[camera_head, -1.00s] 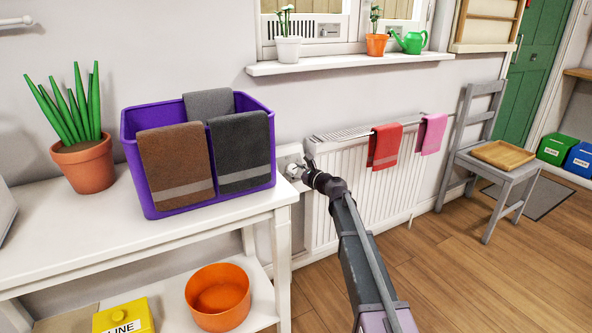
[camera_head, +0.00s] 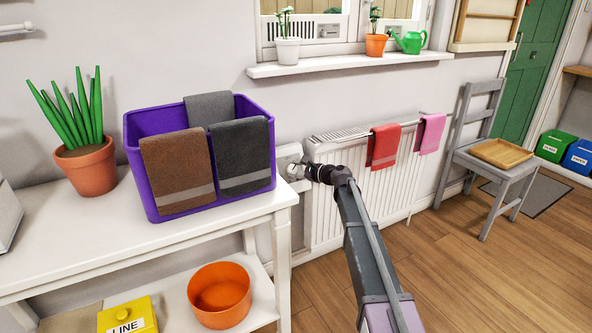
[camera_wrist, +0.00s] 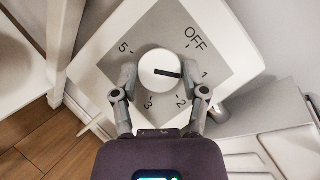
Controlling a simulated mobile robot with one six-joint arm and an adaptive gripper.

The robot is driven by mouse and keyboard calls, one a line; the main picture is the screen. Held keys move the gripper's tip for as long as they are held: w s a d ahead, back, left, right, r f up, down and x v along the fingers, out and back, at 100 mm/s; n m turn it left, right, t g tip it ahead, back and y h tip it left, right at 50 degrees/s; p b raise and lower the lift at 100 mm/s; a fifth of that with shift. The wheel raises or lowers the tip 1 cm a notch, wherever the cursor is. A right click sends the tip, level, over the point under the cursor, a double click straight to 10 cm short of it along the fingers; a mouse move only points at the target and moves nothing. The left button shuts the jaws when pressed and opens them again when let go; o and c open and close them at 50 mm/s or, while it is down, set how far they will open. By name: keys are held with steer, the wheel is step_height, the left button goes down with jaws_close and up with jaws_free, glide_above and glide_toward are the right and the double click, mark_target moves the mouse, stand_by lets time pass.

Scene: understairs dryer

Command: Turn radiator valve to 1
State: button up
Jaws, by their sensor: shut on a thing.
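The radiator valve's round white knob (camera_wrist: 158,66) sits in the middle of a grey square dial on a white plate (camera_wrist: 100,75). Labels OFF, 1, 2, 3 and 5 show around it; the left finger seems to cover the spot between 3 and 5. The knob's dark pointer mark reaches right, roughly toward the 1. My gripper (camera_wrist: 160,74) is shut on the knob, one finger on each side. In the head view my gripper (camera_head: 306,172) is at the plate beside the radiator (camera_head: 345,195), and hides most of the knob.
A white table (camera_head: 90,235) with a purple bin (camera_head: 155,180) of towels stands close to the left of the valve. A red towel (camera_head: 383,146) and a pink towel (camera_head: 430,133) hang over the radiator. A grey chair (camera_head: 490,165) stands right; the floor between is clear.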

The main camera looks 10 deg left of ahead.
steer(key=shift+w+d, duration=0.1)
steer(key=shift+w, duration=0.15)
steer(key=o, duration=1.1)
steer(key=shift+o, duration=0.2)
steer(key=shift+s, duration=0.1)
